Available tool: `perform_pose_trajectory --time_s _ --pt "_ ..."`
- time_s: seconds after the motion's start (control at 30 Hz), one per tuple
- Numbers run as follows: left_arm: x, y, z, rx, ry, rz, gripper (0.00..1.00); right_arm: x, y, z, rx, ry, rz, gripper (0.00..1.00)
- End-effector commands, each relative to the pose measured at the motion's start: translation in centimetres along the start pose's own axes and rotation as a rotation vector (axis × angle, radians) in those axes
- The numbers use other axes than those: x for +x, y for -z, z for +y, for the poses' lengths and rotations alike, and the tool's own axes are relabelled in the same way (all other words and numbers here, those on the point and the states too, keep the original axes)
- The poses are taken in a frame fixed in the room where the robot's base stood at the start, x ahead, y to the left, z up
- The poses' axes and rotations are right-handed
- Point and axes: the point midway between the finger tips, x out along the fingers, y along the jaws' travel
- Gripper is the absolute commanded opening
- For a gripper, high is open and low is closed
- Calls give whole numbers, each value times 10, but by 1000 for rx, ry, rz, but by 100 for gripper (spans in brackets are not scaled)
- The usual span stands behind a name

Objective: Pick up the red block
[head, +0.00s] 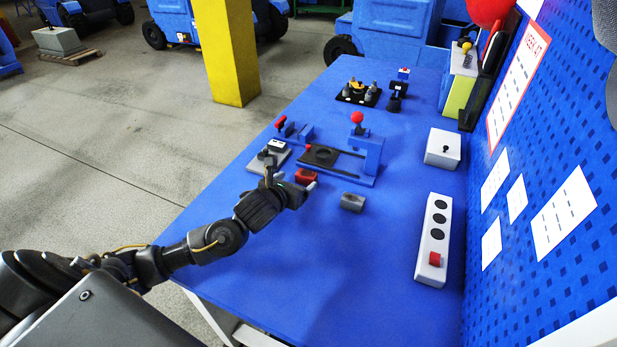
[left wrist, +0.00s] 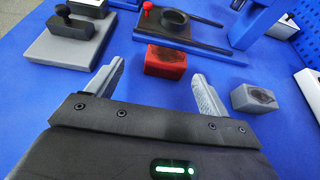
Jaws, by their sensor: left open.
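The red block (head: 306,176) lies on the blue table (head: 330,250), just beyond my left gripper and close to the blue fixture. In the left wrist view the red block (left wrist: 166,62) has a dark patch on its top and sits ahead of the two fingers, between their lines. My left gripper (head: 291,184) is open and empty, and it also shows in the left wrist view (left wrist: 158,85) with its fingers wide apart. The fingers do not appear to touch the block. My right gripper is not in view.
A grey block (head: 352,202) lies right of the red one. A blue fixture (head: 368,160) with a dark plate stands behind it, and a grey base with a black handle (left wrist: 70,40) stands at left. A white button box (head: 433,240) is at right. The near table is clear.

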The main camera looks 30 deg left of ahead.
Motion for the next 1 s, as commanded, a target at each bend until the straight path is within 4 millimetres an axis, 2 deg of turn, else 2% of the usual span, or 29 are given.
perform_pose_trajectory --time_s 0.17,0.5,0.8,1.0 --pt "5 -1 -2 -2 1 0 80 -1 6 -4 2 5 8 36" --pt "49 -1 -9 -2 1 0 80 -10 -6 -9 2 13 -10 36" --pt "54 0 -9 -1 2 0 80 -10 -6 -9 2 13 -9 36" --pt "54 0 -9 0 2 0 54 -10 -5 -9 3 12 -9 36"
